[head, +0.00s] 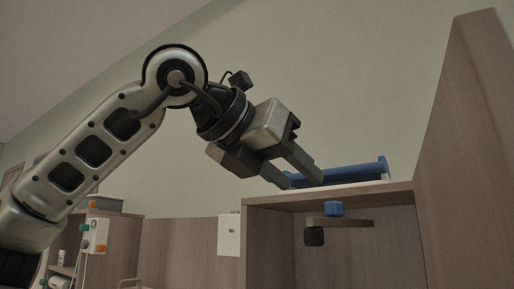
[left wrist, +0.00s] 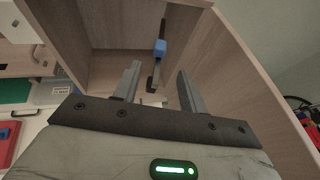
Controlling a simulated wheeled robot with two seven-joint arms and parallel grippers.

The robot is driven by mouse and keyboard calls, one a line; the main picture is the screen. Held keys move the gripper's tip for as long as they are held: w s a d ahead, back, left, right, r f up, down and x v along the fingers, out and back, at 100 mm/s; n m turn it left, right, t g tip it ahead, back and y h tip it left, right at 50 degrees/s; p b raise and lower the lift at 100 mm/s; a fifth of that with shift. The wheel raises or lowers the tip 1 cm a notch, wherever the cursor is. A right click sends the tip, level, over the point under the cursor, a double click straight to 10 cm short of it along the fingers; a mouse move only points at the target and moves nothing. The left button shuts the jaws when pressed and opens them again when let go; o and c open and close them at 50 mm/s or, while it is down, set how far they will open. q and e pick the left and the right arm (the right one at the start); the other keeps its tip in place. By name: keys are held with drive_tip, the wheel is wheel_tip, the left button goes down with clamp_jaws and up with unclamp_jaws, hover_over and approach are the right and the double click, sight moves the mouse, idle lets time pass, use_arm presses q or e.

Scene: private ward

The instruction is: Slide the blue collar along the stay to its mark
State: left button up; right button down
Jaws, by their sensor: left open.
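The blue collar (head: 333,209) sits on the stay (head: 352,223), a short bar under the top of an open wooden cabinet. A dark block (head: 314,236) is at the stay's left end. In the left wrist view the collar (left wrist: 160,46) is partway along the stay, with the dark end (left wrist: 152,84) nearer the camera. I cannot make out the mark. My left gripper (head: 302,179) is open and empty, angled down over the cabinet top's front edge, above and left of the collar and apart from it. In the wrist view the stay shows between its fingers.
A blue tray-like object (head: 350,173) lies on the cabinet top behind my fingers. A tall wooden side panel (head: 470,130) stands at right. A white plate (head: 229,235) is on the panel left of the opening. Shelving with small items is at lower left.

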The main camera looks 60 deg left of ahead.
use_arm(q)
drive_tip(key=v, duration=0.7)
drive_tip(key=shift+s, duration=0.2)
drive_tip(key=shift+d, duration=0.1)
